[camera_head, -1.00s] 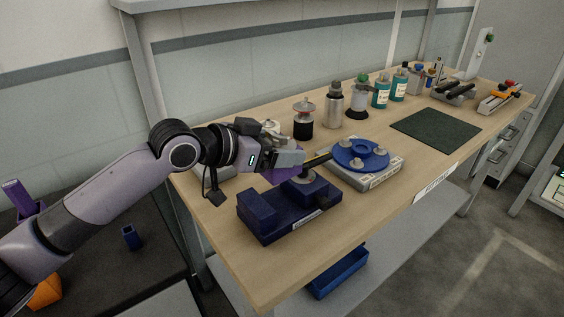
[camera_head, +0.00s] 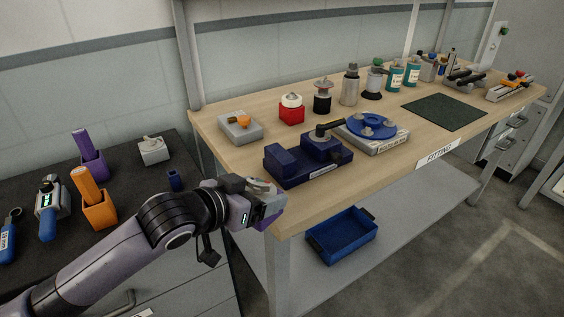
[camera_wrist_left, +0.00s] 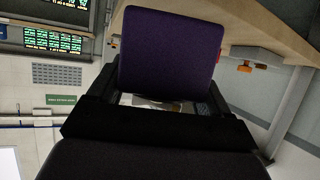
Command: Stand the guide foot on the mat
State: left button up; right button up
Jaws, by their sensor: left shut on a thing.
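My left gripper (camera_head: 264,205) is in front of the bench's near left corner, low and off the bench top. The dark green mat (camera_head: 445,112) lies flat and bare toward the bench's right half, far from the gripper. My right gripper is not in view.
A dark blue vise-like block (camera_head: 290,165) and a blue round plate on a grey base (camera_head: 370,125) stand near the bench's front edge. A red jar (camera_head: 291,112) and several bottles line the back. A blue bin (camera_head: 341,236) sits on the shelf below.

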pick_arm(q)
jog(key=s+a+f+n+t+y, duration=0.1)
jog(key=s+a+f+n+y, duration=0.2)
jog(key=s+a, duration=0.2)
jog(key=s+a+f+n+t+y+p, duration=0.1)
jog(key=s+a+f+n+y, duration=0.2)
jog(key=s+a, duration=0.3)
jog(key=a+f+y, duration=0.1)
jog(key=a, duration=0.1)
jog(key=shift+a+n+t+y, duration=0.3)
jog(key=shift+a+n+t, duration=0.05)
jog(key=shift+n+t, duration=0.05)
